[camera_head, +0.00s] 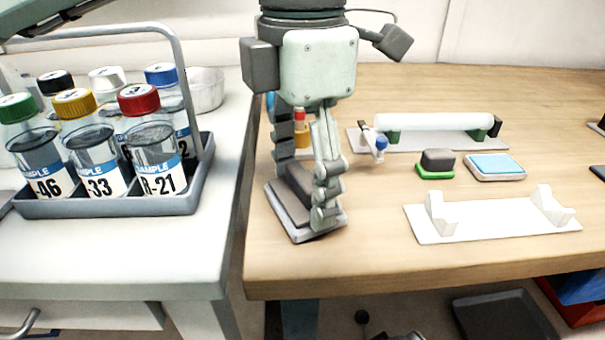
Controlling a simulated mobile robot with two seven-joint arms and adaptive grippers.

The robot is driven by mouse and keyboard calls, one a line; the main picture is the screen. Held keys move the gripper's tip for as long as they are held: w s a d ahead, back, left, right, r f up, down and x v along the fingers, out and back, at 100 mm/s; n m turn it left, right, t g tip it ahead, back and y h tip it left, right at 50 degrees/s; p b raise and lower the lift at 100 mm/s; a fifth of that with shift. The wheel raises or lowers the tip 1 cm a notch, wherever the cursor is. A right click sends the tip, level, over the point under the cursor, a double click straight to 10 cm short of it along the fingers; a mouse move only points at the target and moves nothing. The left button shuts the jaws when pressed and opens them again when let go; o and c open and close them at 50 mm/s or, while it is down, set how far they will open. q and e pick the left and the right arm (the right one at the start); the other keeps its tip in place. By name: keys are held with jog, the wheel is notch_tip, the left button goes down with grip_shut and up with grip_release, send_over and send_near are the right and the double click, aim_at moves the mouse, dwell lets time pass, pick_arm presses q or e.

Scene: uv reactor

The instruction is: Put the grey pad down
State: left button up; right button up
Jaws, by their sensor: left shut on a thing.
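My left gripper (303,195) comes down from the top and is shut on the grey pad (287,203), a flat light-grey plate with a dark block on it. The fingers grip it from either side and partly hide it. The pad is at the left end of the wooden table (450,268), close to its edge, and looks slightly turned. I cannot tell whether its underside touches the wood. My right gripper is not in view.
A green pad (436,173) with a dark block and a blue pad (497,167) lie to the right. A white bracket stand (490,222) lies in front of them. A tube (433,122) rests on a holder behind. A bottle carrier (110,207) stands on the left bench.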

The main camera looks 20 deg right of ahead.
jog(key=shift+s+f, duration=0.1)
pick_arm(q)
jog(key=shift+f, duration=0.15)
jog(key=o, duration=1.3)
jog(key=shift+c, duration=0.2)
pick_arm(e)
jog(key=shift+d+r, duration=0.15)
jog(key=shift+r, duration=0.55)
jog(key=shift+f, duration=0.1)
